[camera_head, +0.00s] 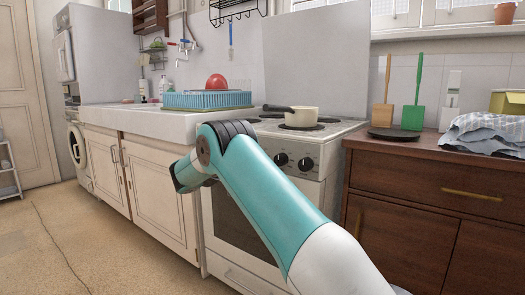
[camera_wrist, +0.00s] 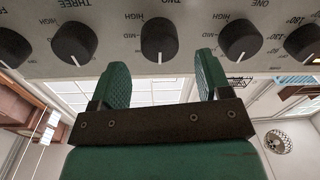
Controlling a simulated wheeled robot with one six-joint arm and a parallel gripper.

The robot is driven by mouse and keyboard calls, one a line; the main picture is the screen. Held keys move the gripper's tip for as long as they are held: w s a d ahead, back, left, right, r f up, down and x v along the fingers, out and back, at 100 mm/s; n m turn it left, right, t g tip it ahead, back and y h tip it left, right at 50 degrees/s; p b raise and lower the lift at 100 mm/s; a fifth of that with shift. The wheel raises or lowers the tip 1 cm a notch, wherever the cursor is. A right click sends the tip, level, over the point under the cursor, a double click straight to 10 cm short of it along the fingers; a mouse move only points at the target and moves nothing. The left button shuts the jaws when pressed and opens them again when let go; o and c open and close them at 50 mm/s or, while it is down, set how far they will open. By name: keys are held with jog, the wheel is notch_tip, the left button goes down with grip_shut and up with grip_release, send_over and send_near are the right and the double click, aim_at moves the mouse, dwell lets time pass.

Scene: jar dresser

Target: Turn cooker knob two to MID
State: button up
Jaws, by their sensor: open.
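In the wrist view the cooker panel (camera_wrist: 100,12) appears upside down. Knob two (camera_wrist: 159,38), round and black, is at the top centre under the label TWO. Its white pointer line points straight down in the picture, and MID is printed to its left. My gripper (camera_wrist: 162,72) is open, its two green fingers spread left and right of knob two's line. Nothing is between the fingers, and knob two appears clear of both. In the head view my arm hides the gripper and part of the panel.
Knob three (camera_wrist: 75,42) and knob one (camera_wrist: 240,39) flank knob two closely; another knob (camera_wrist: 303,42) is at the right edge. A cream pan (camera_head: 300,117) stands on the cooker top. A wooden dresser (camera_head: 440,185) adjoins the cooker. The floor (camera_head: 80,240) at left is clear.

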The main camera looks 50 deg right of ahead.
jog(key=shift+w+d+p, duration=0.2)
jog(key=shift+d+p, duration=0.25)
jog(key=shift+d, duration=1.55)
jog(key=c, duration=0.9)
jog(key=shift+f+b, duration=0.1)
jog(key=shift+b, duration=0.35)
jog(key=shift+s+f+m+g+b, duration=0.1)
jog(key=shift+m+g+b, duration=0.1)
jog(key=shift+m+b, duration=4.75)
jog(key=shift+s+f+m+g+b, duration=0.1)
jog(key=shift+m+g+b, duration=0.1)
jog(key=shift+m+b, duration=4.7)
jog(key=shift+n+h+b, duration=0.3)
jog(key=shift+n+b, duration=0.25)
jog(key=shift+b, duration=0.2)
